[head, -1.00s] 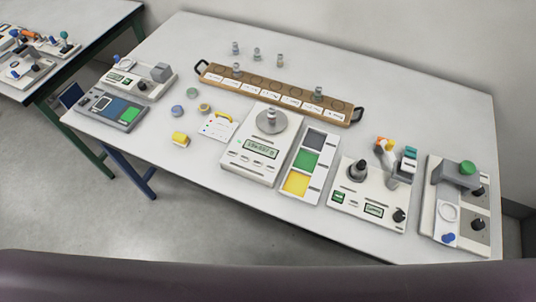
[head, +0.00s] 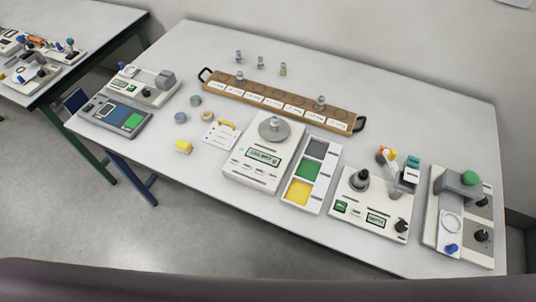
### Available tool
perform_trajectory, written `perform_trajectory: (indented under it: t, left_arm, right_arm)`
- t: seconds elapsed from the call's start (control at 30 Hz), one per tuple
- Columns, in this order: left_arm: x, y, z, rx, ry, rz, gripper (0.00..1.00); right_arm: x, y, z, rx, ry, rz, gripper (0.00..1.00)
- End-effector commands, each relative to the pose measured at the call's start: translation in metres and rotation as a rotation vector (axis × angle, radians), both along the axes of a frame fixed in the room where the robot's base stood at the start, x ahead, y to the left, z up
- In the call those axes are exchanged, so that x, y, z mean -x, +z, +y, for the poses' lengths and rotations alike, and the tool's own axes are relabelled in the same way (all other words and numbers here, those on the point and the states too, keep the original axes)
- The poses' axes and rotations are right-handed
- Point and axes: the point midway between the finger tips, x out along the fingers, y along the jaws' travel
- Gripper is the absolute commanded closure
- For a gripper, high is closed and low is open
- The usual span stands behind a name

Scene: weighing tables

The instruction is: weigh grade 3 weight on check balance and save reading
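A white balance (head: 246,176) with a round metal pan and a lit display stands mid-table, and a small metal piece (head: 274,124) shows on its pan. The display digits are too small to read. A wooden rack (head: 262,92) with labelled round places holds one metal weight (head: 240,77) near its left end and another (head: 320,102) nearer its right end. Three more metal weights (head: 261,62) stand on the table behind the rack. I cannot read the labels, so I cannot tell which weight is grade 3. Neither gripper is in view.
A panel with grey, green and yellow fields (head: 308,170) lies right of the balance. Further right stand a device with a black knob-topped piece (head: 361,180) and one with a green knob (head: 469,178).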

Motion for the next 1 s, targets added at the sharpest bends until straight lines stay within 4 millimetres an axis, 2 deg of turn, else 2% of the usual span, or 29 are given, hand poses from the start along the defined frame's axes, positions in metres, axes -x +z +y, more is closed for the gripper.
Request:
perform_trajectory:
  t: [0.13,0.47,1.0]
  left_arm:
    - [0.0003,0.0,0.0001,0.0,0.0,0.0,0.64]
    - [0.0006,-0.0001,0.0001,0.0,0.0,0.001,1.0]
    - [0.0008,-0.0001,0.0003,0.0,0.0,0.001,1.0]
  right_arm:
    - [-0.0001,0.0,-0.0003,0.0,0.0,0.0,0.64]
    - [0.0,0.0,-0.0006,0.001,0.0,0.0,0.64]
    - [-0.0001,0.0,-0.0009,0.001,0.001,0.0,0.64]
